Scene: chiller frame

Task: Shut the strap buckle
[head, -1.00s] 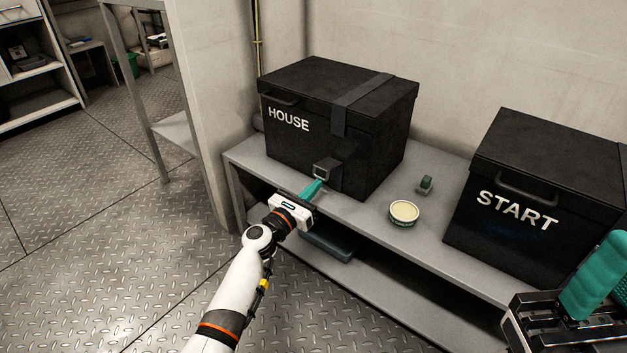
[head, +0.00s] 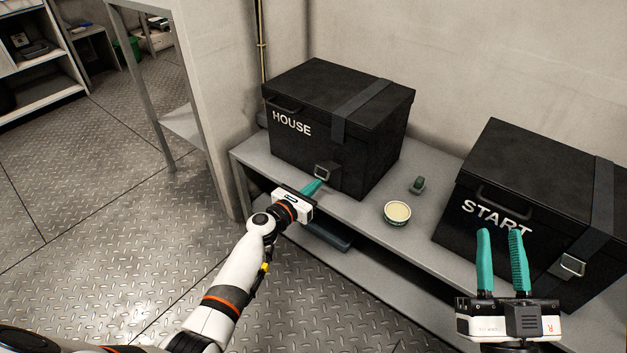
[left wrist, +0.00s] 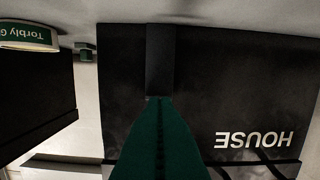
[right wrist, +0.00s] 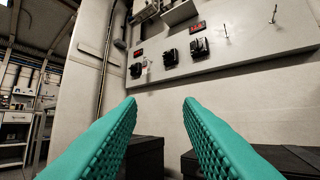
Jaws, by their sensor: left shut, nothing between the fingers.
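The black HOUSE box (head: 295,152) stands on the grey shelf with its lid down. A dark strap (head: 362,96) runs over the lid and hangs over its front edge. A metal buckle (head: 324,172) is low on the box front; whether it is fastened I cannot tell. My left gripper (head: 316,185) is shut and empty, its teal tips just below the buckle in the head view. In the left wrist view the shut fingers (left wrist: 158,100) point at the strap (left wrist: 160,60), and the buckle is not visible. My right gripper (head: 500,233) is open and empty before the START box.
The START box (head: 465,190) stands to the right with its own strap and metal buckle (head: 573,265). A round pale-topped tin (head: 397,212) and a small green object (head: 417,185) sit between the boxes. A wall panel (right wrist: 230,40) shows in the right wrist view.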

